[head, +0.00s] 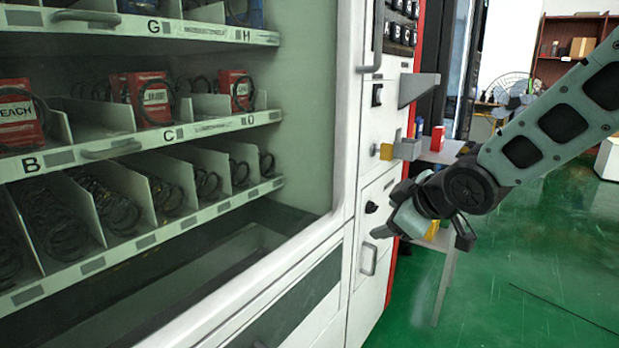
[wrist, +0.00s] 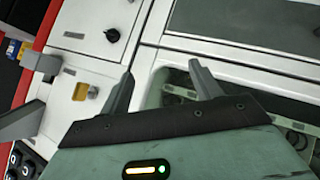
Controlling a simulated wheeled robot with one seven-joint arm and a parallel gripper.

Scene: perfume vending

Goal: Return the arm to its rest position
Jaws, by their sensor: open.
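My arm (head: 545,130) reaches in from the right in the head view. My gripper (head: 385,212) hangs in front of the vending machine's right-hand panel, beside the small round lock and the metal pull handle. In the wrist view my gripper (wrist: 162,85) shows two grey fingers spread apart, with nothing between them. The white face of the vending machine (wrist: 155,20) lies beyond the fingertips. I cannot tell the exact gap between the fingertips and the panel.
The vending machine (head: 345,130) fills the left, with red boxes (head: 152,97) behind its glass. A grey bracket (head: 417,88) and a coin unit (head: 405,149) stick out near my gripper. A small table (head: 447,152) stands behind my arm. Green floor (head: 540,260) is open at right.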

